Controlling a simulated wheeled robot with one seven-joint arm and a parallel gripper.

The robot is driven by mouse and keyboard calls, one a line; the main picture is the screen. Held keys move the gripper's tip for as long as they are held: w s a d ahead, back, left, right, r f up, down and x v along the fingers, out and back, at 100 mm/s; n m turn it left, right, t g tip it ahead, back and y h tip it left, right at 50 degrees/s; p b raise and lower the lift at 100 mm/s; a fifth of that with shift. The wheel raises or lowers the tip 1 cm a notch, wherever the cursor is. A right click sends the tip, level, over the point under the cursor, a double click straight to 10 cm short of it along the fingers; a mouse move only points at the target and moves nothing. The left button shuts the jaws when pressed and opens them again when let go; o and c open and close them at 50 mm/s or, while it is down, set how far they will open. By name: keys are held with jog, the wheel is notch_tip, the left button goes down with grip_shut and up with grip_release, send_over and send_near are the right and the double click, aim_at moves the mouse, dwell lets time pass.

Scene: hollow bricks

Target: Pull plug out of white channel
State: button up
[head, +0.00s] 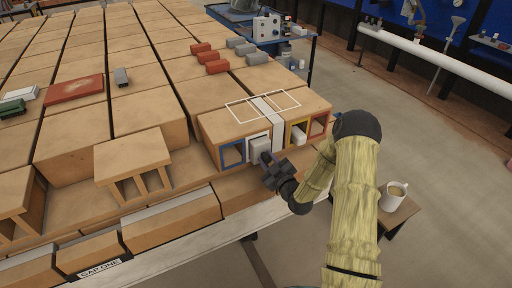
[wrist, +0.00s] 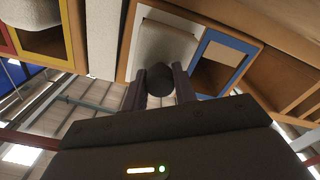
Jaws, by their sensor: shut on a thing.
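The white-framed channel (head: 252,137) opens in the front face of a hollow tan brick (head: 237,127), between the blue-framed channel (head: 232,153) and a light grey strip. A pale grey plug (head: 261,146) sits at its mouth and seems to stick out a little; its depth inside is hidden. My gripper (head: 268,159) is in front of it. In the wrist view my gripper (wrist: 160,88) is shut on the plug's dark round knob (wrist: 160,79), with the pale plug body (wrist: 163,45) behind the knob.
The yellow-framed channel (head: 292,132) holds another white block (head: 300,138); the red-framed channel (head: 318,125) is at the right end. White outlines (head: 240,110) mark the brick's top. A small slotted brick (head: 133,155) stands to the left. A mug (head: 394,195) stands on a stool at right.

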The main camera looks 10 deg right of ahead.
jog(key=shift+s+d, duration=0.2)
jog(key=shift+s, duration=0.4)
jog(key=shift+b+v, duration=0.45)
jog(key=shift+v, duration=2)
jog(key=shift+w, duration=0.1)
